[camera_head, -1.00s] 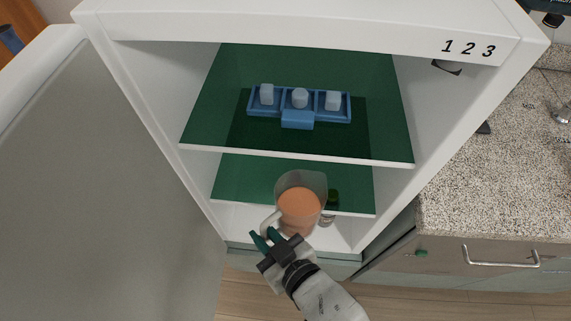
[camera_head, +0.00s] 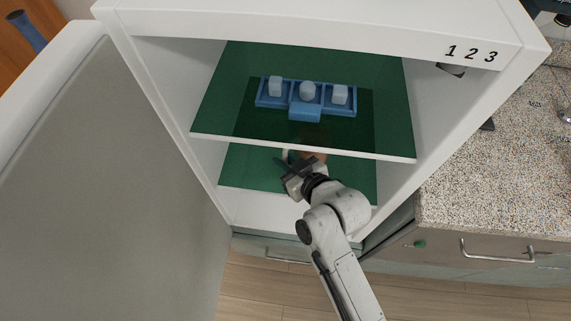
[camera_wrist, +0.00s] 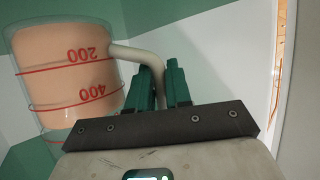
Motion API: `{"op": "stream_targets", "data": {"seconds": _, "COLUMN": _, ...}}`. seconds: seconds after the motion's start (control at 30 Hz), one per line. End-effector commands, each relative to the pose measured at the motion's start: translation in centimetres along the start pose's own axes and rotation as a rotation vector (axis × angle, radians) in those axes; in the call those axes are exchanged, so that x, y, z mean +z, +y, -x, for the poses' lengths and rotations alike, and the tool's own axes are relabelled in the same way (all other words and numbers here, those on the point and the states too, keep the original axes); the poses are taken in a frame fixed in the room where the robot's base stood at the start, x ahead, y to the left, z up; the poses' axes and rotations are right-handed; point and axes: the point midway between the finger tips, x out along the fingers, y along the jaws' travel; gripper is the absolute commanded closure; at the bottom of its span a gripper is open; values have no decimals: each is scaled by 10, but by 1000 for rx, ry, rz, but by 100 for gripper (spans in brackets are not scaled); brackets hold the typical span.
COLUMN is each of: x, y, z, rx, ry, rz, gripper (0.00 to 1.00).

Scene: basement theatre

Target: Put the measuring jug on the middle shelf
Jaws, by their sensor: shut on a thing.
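The measuring jug (camera_head: 315,155) holds orange liquid and is inside the open fridge, between the upper green shelf and the green shelf below it. It is mostly hidden by the upper shelf and my arm. In the wrist view the jug (camera_wrist: 65,75) fills the left side, its 200 and 400 marks upside down in the picture. My gripper (camera_wrist: 162,80) is shut on its pale handle (camera_wrist: 135,52). In the head view my gripper (camera_head: 287,162) is just under the upper shelf's front edge. The lower green shelf (camera_head: 243,170) is under the jug; contact cannot be told.
The upper shelf (camera_head: 390,125) carries a blue tray (camera_head: 305,112) with pale blocks. White fridge walls bound both sides. The fridge door (camera_head: 110,180) stands open at left. A speckled counter (camera_head: 490,180) is at right. The lower shelf's left part looks clear.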

Motion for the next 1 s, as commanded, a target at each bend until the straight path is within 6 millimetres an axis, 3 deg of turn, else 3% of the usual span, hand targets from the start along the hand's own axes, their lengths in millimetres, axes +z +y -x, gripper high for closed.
{"op": "stream_targets", "data": {"seconds": 0.2, "x": 17, "y": 0, "z": -8, "rx": 2, "ry": 4, "rz": 3, "gripper": 100}}
{"op": "stream_targets", "data": {"seconds": 0.4, "x": 19, "y": 0, "z": -8, "rx": 2, "ry": 4, "rz": 2, "gripper": 100}}
{"op": "stream_targets", "data": {"seconds": 0.43, "x": 22, "y": -1, "z": -8, "rx": 1, "ry": -2, "rz": -1, "gripper": 80}}
{"op": "stream_targets", "data": {"seconds": 0.7, "x": 21, "y": 0, "z": -8, "rx": 1, "ry": -1, "rz": -1, "gripper": 56}}
{"op": "stream_targets", "data": {"seconds": 1.0, "x": 21, "y": -1, "z": -4, "rx": 1, "ry": -1, "rz": -1, "gripper": 56}}
